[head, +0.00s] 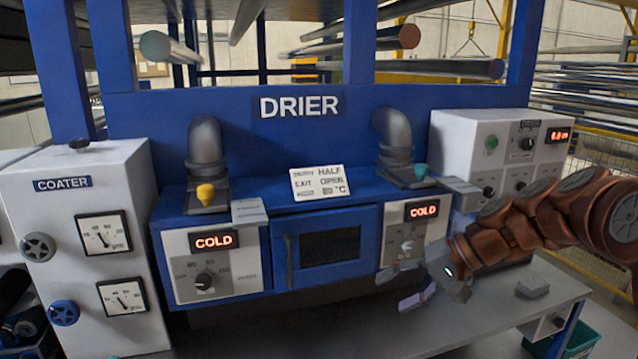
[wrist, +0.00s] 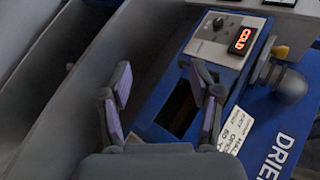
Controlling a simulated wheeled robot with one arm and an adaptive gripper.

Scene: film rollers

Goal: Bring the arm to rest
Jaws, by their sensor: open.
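My arm, in brown-orange segments, reaches in from the right of the head view. My gripper (head: 398,288) is open in front of the lower right part of the blue drier (head: 300,170), by its right COLD panel (head: 408,228). In the wrist view the gripper's (wrist: 160,82) two purple-padded fingers stand apart with nothing between them. Beyond them is the drier door (wrist: 172,122), with its dark window. Whether a finger touches the drier front cannot be told.
The drier's left panel (head: 218,285) has a knob and reads COLD. A white coater cabinet (head: 50,210) with two gauges stands at left. A white control box (head: 460,140) stands behind my arm. The grey bench (head: 480,325) is mostly clear, with a small grey block (head: 532,288) at right.

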